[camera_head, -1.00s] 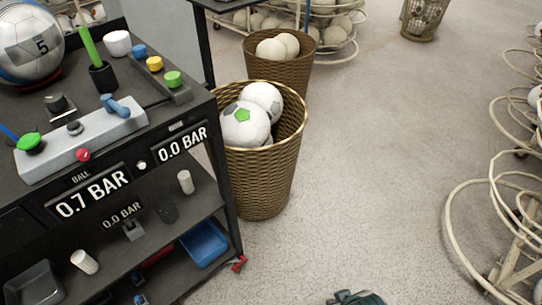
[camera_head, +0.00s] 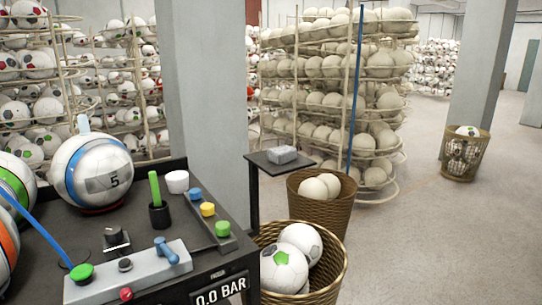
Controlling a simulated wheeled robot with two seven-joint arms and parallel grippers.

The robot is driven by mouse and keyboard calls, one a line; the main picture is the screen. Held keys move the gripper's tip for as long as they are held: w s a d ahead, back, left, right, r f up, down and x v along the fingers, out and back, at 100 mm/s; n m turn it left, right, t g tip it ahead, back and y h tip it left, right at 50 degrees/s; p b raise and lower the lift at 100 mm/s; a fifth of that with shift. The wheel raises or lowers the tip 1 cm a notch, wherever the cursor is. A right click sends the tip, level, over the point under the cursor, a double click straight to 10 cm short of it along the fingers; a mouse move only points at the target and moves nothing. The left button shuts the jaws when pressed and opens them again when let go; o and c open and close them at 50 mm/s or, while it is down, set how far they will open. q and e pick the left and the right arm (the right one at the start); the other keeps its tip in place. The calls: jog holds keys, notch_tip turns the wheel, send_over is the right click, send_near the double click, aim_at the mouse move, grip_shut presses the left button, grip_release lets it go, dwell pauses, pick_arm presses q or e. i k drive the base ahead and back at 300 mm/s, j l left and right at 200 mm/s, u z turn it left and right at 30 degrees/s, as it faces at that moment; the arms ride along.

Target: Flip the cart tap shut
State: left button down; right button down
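The black cart (camera_head: 218,262) stands at the lower left of the head view. A long grey control box (camera_head: 131,271) lies on its top. A blue lever handle (camera_head: 166,250), which looks like the cart tap, sits at the right end of this box. I cannot tell from its angle whether the tap is open or shut. A green button (camera_head: 81,272) and a red knob (camera_head: 126,293) are on the same box. Neither of my grippers shows in this view.
A white ball marked 5 (camera_head: 100,172) sits on the cart behind the box, near a green stick in a black cup (camera_head: 159,212). A button strip (camera_head: 206,213) runs along the right. A basket of balls (camera_head: 335,262) stands beside the cart. Open floor (camera_head: 430,245) lies right.

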aim_at(161, 248)
jog(key=u, duration=0.4)
jog(key=l+u, duration=0.55)
jog(key=u, duration=0.15)
jog(key=l+u, duration=0.3)
jog(key=k+l+u, duration=0.1)
jog(key=l, duration=0.3)
jog(key=k+l, duration=0.2)
jog(key=l, duration=0.2)
jog(key=k+l+u, duration=0.15)
jog(key=l, duration=0.25)
jog(key=k+l+u, duration=0.1)
jog(key=l, duration=0.3)
jog(key=k, duration=0.05)
